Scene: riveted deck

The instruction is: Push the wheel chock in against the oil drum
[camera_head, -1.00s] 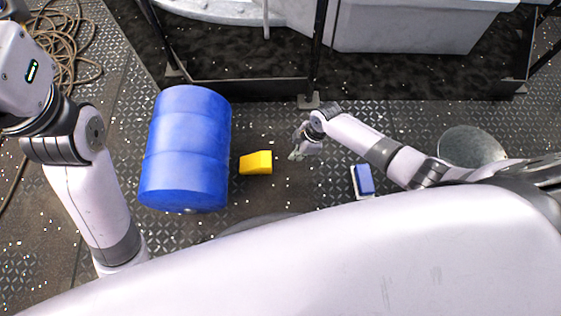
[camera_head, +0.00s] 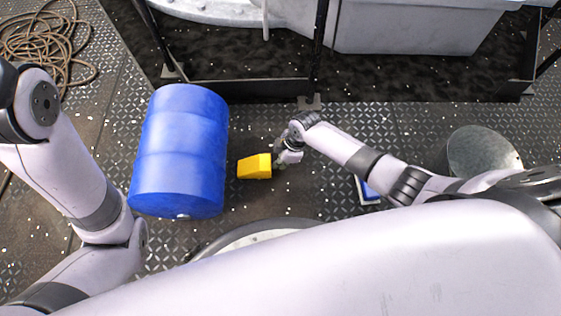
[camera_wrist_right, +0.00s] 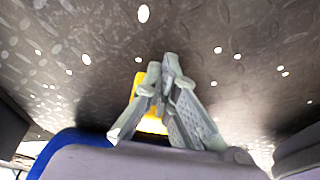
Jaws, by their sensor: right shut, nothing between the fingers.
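The blue oil drum (camera_head: 181,150) lies on its side on the deck, left of centre in the head view; its blue edge also shows in the right wrist view (camera_wrist_right: 68,148). The yellow wheel chock (camera_head: 254,167) sits on the deck just right of the drum, with a narrow gap between them. My right gripper (camera_head: 276,160) is shut and empty, close at the chock's right side; I cannot tell whether it touches. In the right wrist view its closed fingers (camera_wrist_right: 168,70) partly hide the yellow chock (camera_wrist_right: 139,80). My left gripper is out of view; only its arm shows at the left.
A metal bucket (camera_head: 480,152) stands at the right. A blue and white object (camera_head: 368,192) lies partly behind my right arm. Coiled rope (camera_head: 45,45) lies at the upper left. A dark frame (camera_head: 240,88) stands beyond the drum.

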